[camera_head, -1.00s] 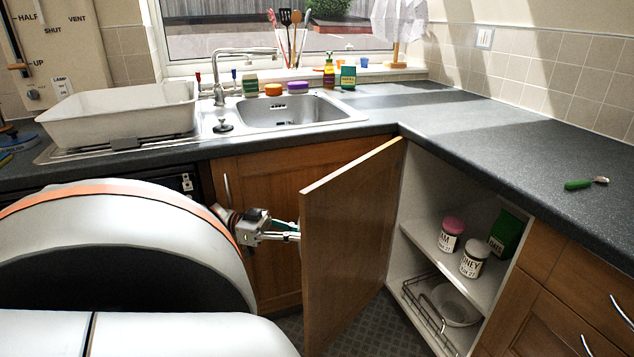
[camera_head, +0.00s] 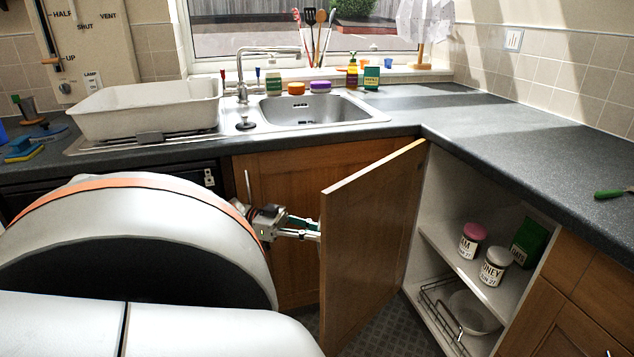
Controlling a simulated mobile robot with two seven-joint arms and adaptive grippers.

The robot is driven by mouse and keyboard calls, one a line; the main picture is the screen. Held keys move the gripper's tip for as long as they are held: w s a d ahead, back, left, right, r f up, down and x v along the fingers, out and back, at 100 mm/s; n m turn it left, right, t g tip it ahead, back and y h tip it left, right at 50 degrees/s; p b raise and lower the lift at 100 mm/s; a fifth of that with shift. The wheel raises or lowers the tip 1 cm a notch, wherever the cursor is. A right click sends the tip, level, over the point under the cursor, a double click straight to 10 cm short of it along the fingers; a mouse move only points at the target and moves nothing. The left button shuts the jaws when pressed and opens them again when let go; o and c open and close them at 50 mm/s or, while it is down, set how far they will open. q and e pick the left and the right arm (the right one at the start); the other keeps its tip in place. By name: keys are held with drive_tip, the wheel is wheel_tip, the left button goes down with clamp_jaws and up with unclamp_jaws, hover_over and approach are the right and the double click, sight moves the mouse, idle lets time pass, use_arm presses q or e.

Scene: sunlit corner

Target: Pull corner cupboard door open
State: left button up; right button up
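The wooden corner cupboard door (camera_head: 370,235) stands wide open in the middle of the head view, swung out from its hinge side by the inner counter corner. Its inner face is towards me. The cupboard interior (camera_head: 438,195) shows to its right. My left gripper (camera_head: 306,231) is at the door's free edge, on the outer-face side. Its fingertips and the door's handle are hidden behind the door, so I cannot see whether it grips anything. My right gripper is not in view.
A wire rack (camera_head: 440,305) and a bowl (camera_head: 472,312) are below. The worktop (camera_head: 540,140) runs above.

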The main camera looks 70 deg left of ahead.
use_arm(q)
wheel_tip(320, 180, up, 10)
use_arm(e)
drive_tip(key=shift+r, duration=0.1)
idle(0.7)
